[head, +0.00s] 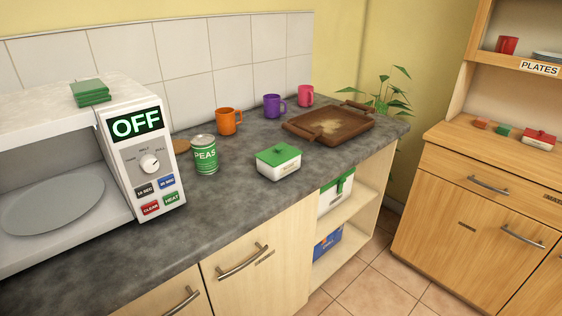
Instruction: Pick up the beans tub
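A white tub with a green lid (278,164) stands on the grey counter, right of the green peas can. Its front label is too small to read. Another white tub, with a red lid (538,141), stands on the wooden cabinet at the right; its label is also unreadable. I cannot tell from the labels which one is the beans tub. Both tubs are upright and closed. Neither of my grippers is in view.
The peas can (205,155) stands beside the microwave (155,160), whose display reads OFF. Orange (228,121), purple (272,105) and pink (305,96) mugs line the wall. A brown tray (350,131) lies behind the green-lidded tub. The counter front is clear.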

